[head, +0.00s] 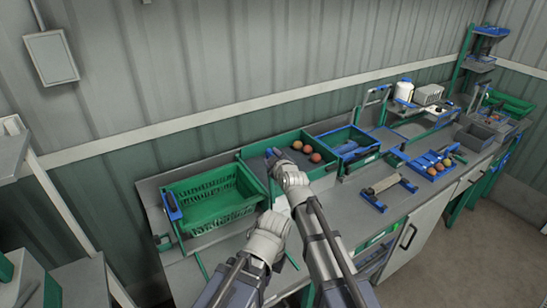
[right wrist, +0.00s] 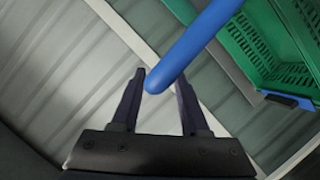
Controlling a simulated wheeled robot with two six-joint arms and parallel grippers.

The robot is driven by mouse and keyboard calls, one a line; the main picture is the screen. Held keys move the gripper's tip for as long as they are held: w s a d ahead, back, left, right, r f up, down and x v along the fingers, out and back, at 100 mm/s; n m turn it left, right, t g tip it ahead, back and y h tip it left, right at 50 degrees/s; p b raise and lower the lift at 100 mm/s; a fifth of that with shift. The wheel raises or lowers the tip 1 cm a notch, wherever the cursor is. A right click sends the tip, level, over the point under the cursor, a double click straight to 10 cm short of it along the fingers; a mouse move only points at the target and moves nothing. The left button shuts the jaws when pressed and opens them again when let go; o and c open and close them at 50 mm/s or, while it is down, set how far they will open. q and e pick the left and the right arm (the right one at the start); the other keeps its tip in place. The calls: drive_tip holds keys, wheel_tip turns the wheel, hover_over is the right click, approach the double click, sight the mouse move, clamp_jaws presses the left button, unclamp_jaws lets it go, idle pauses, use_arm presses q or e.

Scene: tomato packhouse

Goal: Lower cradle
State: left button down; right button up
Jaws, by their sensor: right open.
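The green slatted crate (head: 212,203) sits tilted at the left end of the bench, and its edge also shows in the right wrist view (right wrist: 262,50). A blue bar with a rounded end (right wrist: 195,42) reaches between the fingers of my right gripper (right wrist: 160,100), which is open; I cannot tell whether they touch. In the head view my right gripper (head: 273,156) is over the near left part of the green tray. My left gripper (head: 281,204) is below it, its fingers mostly hidden. Which part is the cradle I cannot tell for certain.
A green tray (head: 252,153) holds several tomatoes. A blue-rimmed green bin (head: 347,133) stands to its right. Further right are a roller stand (head: 382,186), a blue tray with tomatoes (head: 420,160) and a white bottle (head: 404,90). The wall is close behind.

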drive_tip(key=shift+o, duration=0.4)
drive_tip(key=shift+w+d, duration=0.15)
drive_tip(key=shift+d, duration=0.05)
drive_tip(key=p+v, duration=0.2)
drive_tip(key=v, duration=0.5)
drive_tip(key=shift+s, duration=0.45)
drive_tip(key=shift+d, duration=0.1)
